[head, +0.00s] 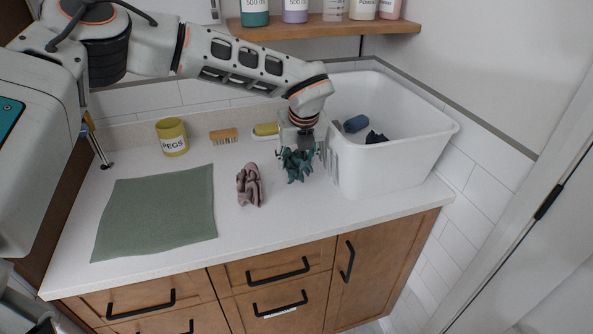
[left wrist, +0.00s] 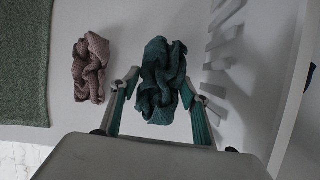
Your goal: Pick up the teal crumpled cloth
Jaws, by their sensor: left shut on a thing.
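The teal crumpled cloth (head: 298,165) is at the counter's front right, just left of the white tub. My left gripper (head: 299,150) comes down on it from above and is shut on it. In the left wrist view the teal cloth (left wrist: 160,80) lies between the two fingers of my left gripper (left wrist: 155,105). I cannot tell whether the cloth is clear of the counter. My right gripper is in neither view.
A mauve crumpled cloth (head: 249,186) lies just left of the teal one. A white tub (head: 400,165) holding dark cloths stands close on the right. A green mat (head: 157,213), a yellow PEGS cup (head: 172,137) and a wooden brush (head: 223,136) are on the counter (head: 228,228). A shelf (head: 320,28) with bottles hangs above.

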